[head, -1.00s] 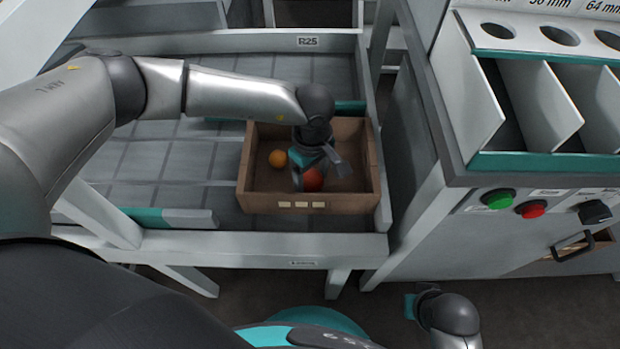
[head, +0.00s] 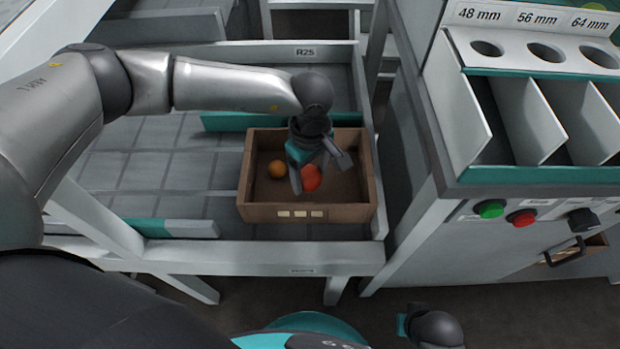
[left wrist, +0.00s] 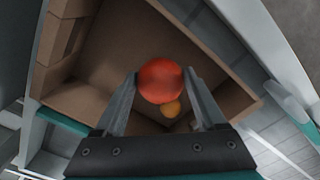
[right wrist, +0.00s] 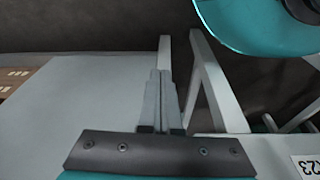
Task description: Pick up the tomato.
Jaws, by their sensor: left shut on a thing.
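A red tomato (head: 312,177) is between the fingers of my left gripper (head: 318,172), over the inside of a brown box (head: 300,212). In the left wrist view the tomato (left wrist: 160,80) sits between both fingertips (left wrist: 161,78), which are shut on it. It appears held above the box floor.
The box stands on a grey rack (head: 190,160) labelled R25, near its right side rail. To the right is a sizing cabinet (head: 530,120) with holes marked 48, 56 and 64 mm, and green and red buttons (head: 489,209). Floor shows in front.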

